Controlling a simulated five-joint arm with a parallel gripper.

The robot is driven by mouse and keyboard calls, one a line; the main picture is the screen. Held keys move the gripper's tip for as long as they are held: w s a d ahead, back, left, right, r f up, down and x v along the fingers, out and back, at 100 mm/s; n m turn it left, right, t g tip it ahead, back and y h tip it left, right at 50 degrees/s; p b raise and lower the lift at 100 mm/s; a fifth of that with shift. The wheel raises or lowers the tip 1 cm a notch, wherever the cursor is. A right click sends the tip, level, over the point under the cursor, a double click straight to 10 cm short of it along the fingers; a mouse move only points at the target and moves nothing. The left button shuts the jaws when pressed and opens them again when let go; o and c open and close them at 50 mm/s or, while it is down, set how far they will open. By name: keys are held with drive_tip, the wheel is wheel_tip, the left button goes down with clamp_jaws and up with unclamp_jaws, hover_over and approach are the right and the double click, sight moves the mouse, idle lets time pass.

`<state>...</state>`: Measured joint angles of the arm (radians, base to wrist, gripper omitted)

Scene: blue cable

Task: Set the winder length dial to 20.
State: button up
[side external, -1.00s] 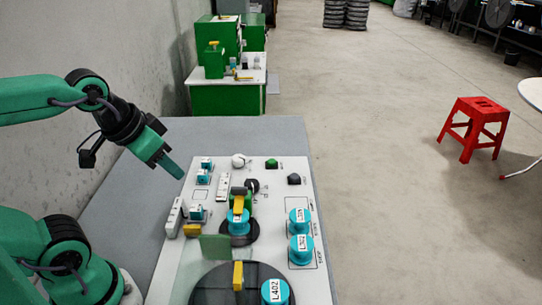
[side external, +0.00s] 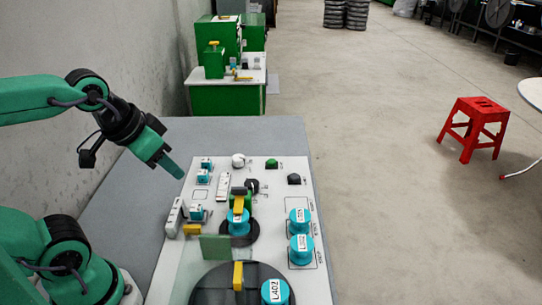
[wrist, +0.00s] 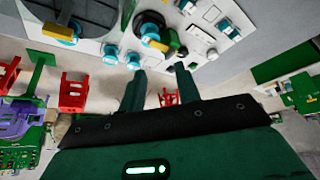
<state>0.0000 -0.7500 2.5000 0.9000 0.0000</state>
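A white control panel (side external: 200,247) lies on the grey table. Near its far edge is a round white knob (side external: 238,160), with a black knob (side external: 252,186) nearer. Their markings are too small to read, so I cannot tell which is the length dial or its setting. My gripper (side external: 178,172) hangs left of the panel's far part, apart from the knobs. In the wrist view my gripper's two fingers (wrist: 160,80) stand apart with nothing held between them. Part of the panel shows at the top of that view.
The panel carries a green button (side external: 271,163), a black button (side external: 294,179), blue spools (side external: 301,249) and a yellow-handled winder (side external: 238,204). A greenish upright plate (side external: 215,247) stands nearby. The table (side external: 150,190) is clear left of the panel. A red stool (side external: 473,128) stands far off.

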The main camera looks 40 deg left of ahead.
idle(0.3)
drive_tip(key=o, duration=0.6)
drive_tip(key=shift+w, duration=0.1)
drive_tip(key=shift+o, duration=0.2)
drive_tip(key=w+a+f+m+g, duration=0.2)
drive_tip(key=w+f, duration=0.1)
drive_tip(key=w, duration=0.7)
drive_tip(key=w+a+f+m+g, duration=0.2)
drive_tip(key=w+f+m, duration=0.1)
drive_tip(key=w, duration=0.7)
drive_tip(key=shift+m+g, duration=0.6)
drive_tip(key=shift+g, duration=0.1)
drive_tip(key=w+f, duration=0.1)
drive_tip(key=f, duration=0.1)
drive_tip(key=w+a+f, duration=0.1)
drive_tip(key=w+f, duration=0.1)
drive_tip(key=f, duration=0.1)
drive_tip(key=w+a+f, duration=0.1)
drive_tip(key=w+f, duration=0.1)
drive_tip(key=f, duration=0.1)
drive_tip(key=shift+w+a, duration=0.15)
drive_tip(key=shift+w, duration=0.05)
drive_tip(key=shift+w+a+f, duration=0.15)
drive_tip(key=shift+w+f, duration=0.1)
drive_tip(key=shift+f, duration=0.3)
